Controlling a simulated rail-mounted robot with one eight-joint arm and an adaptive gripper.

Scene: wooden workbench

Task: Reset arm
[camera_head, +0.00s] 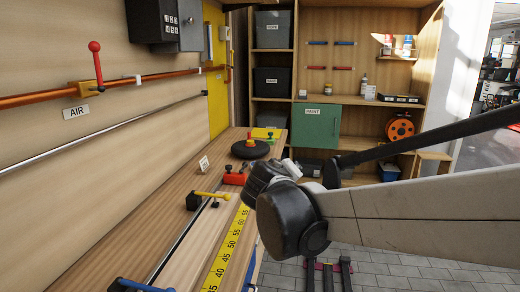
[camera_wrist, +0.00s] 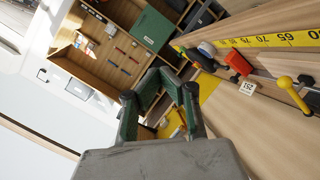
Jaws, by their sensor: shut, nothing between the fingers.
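My arm (camera_head: 400,212) reaches in from the right in the head view, and its dark rounded joint (camera_head: 290,222) hangs beside the workbench's right edge. My gripper (camera_wrist: 161,74) shows in the wrist view with dark fingers and green inner parts. It is shut and empty, pointing toward the shelving. In the head view the arm hides the fingers. The wooden workbench (camera_head: 128,225) runs along the left wall, with a yellow measuring tape (camera_head: 229,250) along its right side.
On the bench are a yellow-handled tool (camera_head: 208,195), a red block (camera_head: 234,179) and a black disc (camera_head: 250,149). An orange pipe with a red lever (camera_head: 95,62) runs along the wall. Shelving with a green door (camera_head: 318,126) stands behind. Tiled floor (camera_head: 400,272) lies right of the bench.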

